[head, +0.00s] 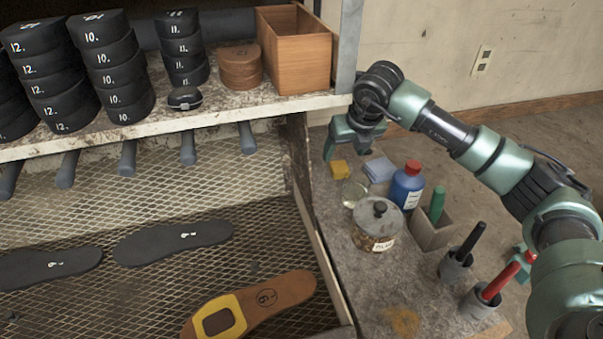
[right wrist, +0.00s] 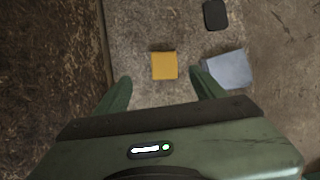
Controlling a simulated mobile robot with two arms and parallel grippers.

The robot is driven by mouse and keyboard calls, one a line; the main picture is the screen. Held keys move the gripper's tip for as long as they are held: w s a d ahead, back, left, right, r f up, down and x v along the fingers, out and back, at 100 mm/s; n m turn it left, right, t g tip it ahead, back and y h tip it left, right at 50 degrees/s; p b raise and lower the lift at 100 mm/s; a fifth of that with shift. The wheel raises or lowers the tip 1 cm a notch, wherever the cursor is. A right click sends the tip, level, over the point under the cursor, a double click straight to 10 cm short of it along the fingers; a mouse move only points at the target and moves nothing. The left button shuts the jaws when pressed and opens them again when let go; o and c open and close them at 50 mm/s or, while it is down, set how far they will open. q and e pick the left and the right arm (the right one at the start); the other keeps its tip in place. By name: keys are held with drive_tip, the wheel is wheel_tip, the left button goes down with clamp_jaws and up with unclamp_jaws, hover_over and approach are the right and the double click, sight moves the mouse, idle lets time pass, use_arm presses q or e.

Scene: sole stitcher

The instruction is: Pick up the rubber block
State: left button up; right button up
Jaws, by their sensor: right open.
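The rubber block looks to be the small yellow block (head: 340,169), lying on the far end of the grey worktop. It also shows in the right wrist view (right wrist: 164,65), in line with the gap between the fingers. My right gripper (head: 348,150) is open and empty, pointing down above the block. In the right wrist view its two fingertips (right wrist: 160,78) stand apart, on either side of the block's line and apart from it. My left gripper is not in view.
A pale blue folded cloth or pad (head: 379,168) lies close right of the block. A dark rounded object (right wrist: 215,14) lies beyond. A glass dish (head: 354,194), blue bottle (head: 407,186) and lidded jar (head: 376,226) stand nearer. The shelf post (head: 347,45) rises at left.

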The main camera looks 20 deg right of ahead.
sight(340, 166)
drive_tip(key=p+x, duration=0.1)
drive_tip(key=x, duration=0.1)
drive_tip(key=p+x, duration=0.1)
drive_tip(key=x, duration=0.1)
drive_tip(key=p+x, duration=0.1)
drive_tip(key=x, duration=0.2)
drive_tip(key=shift+s+d+f, duration=0.1)
drive_tip(key=shift+s+d, duration=0.1)
drive_tip(key=shift+d, duration=0.1)
drive_tip(key=shift+w+f, duration=0.15)
drive_tip(key=shift+f, duration=0.3)
drive_tip(key=shift+r, duration=0.1)
drive_tip(key=c, duration=1.5)
